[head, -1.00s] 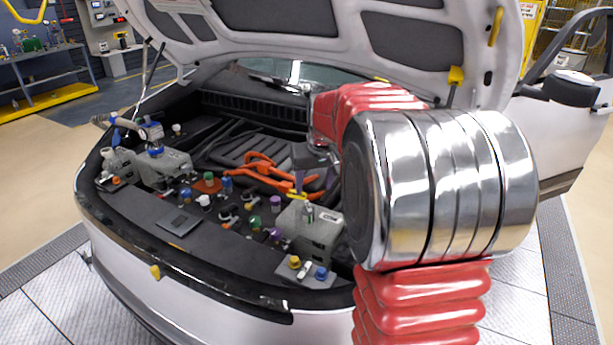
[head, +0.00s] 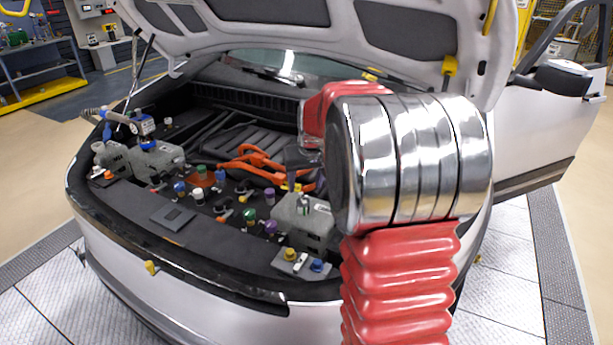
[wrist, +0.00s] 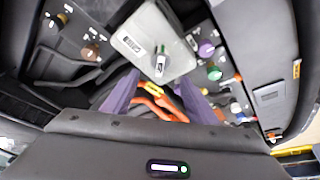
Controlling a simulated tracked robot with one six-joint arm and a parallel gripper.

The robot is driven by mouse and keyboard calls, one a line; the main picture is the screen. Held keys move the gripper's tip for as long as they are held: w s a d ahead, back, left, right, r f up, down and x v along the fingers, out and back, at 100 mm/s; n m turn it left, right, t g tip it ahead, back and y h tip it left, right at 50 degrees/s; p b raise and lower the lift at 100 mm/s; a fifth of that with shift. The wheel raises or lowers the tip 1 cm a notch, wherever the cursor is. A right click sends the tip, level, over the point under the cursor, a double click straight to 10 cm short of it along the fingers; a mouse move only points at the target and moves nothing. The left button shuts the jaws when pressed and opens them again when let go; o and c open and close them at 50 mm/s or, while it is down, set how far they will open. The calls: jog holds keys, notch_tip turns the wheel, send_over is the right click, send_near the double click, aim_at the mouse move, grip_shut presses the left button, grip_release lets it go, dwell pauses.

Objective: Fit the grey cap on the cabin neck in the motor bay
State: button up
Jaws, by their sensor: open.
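My gripper (wrist: 158,80) is open, with two purple fingers apart and nothing seen between them. In the head view it is mostly hidden behind my own arm. A pale grey tank (wrist: 150,42) lies just beyond the fingertips in the wrist view, with an upright neck (wrist: 160,62) that shows grey and green. The same tank (head: 305,222) stands at the right front of the motor bay in the head view. I cannot tell whether the grey part on this neck is the grey cap, nor which neck is the cabin one.
Another grey tank (head: 152,160) with a blue-topped fitting and gauge stands at the bay's left. Several coloured caps stand between the tanks, including a green one (head: 249,215). Orange cables (head: 255,160) lie behind. The raised hood (head: 270,10) hangs above.

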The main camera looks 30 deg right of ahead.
aim_at(303, 198)
jog(key=x, duration=0.9)
jog(key=shift+f, duration=0.15)
jog(key=shift+c, duration=0.3)
jog(key=c, duration=0.9)
jog(key=o, duration=0.4)
jog(key=c, duration=0.4)
jog(key=shift+s+f, duration=0.1)
